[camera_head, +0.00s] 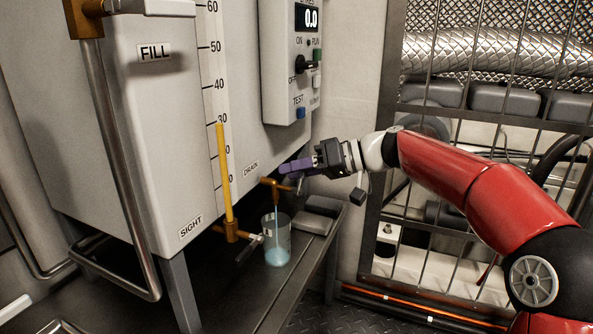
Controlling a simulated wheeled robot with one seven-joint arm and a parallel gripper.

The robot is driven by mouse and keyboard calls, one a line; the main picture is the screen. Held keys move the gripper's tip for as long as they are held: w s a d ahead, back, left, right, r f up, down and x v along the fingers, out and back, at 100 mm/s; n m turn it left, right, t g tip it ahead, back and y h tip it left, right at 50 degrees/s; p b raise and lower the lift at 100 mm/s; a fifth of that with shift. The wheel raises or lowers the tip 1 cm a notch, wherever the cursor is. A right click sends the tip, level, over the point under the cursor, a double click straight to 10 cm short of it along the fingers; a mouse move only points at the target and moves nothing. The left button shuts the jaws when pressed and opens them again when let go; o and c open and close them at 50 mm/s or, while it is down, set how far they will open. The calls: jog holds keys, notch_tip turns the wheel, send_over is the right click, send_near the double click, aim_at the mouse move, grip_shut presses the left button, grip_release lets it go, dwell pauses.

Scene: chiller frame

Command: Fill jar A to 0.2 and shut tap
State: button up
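A clear glass jar (289,241) stands upright on the dark shelf under the brass DRAIN tap (270,182). Pale blue liquid (277,257) fills its lower part. A thin pale streak runs down inside the jar below the tap's spout, which looks like a stream. No letter or scale on the jar can be read. My gripper (287,168), with purple fingers, is just above and right of the tap, pointing left. A small grey lever shows below the fingers; I cannot tell whether they touch it. The gap between the fingers is too small to judge.
A white tank (140,110) carries a sight gauge (224,170) with a yellow column near 30. A second brass valve (232,232) sits left of the jar. A control box (291,85) reads 0.0. A metal grille (460,150) is behind my arm.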

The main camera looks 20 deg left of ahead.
jog(key=v, duration=0.7)
jog(key=shift+d+p, duration=0.35)
jog(key=shift+p, duration=0.05)
jog(key=shift+w+r, duration=0.1)
jog(key=shift+r, duration=0.05)
dwell(6.2)
